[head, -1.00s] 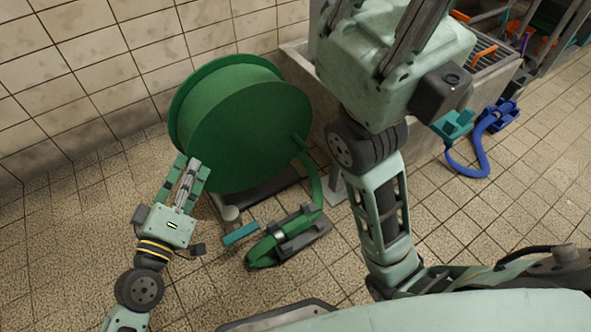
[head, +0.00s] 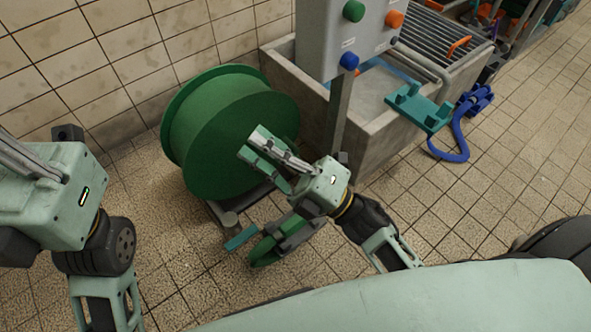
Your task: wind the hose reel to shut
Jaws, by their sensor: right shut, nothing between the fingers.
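The green hose reel (head: 195,130) stands on the tiled floor by the wall, its round disc facing me. My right gripper (head: 250,143) is shut and empty in front of the disc; I cannot tell whether it touches it. It hides the disc's right part, where a small green knob or hose outlet showed earlier. A green hose end (head: 264,250) lies in a grey holder below, partly hidden by my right gripper. A teal bar (head: 241,237) sticks out beside it. My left gripper (head: 18,158) is close to the camera at the left, its fingers cut off by the edge.
A concrete trough (head: 385,140) with a grey control panel (head: 350,38) and its post stands right of the reel. A teal bracket (head: 418,106) sits on its rim. A blue hose (head: 460,140) lies at the right. The floor at front left is clear.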

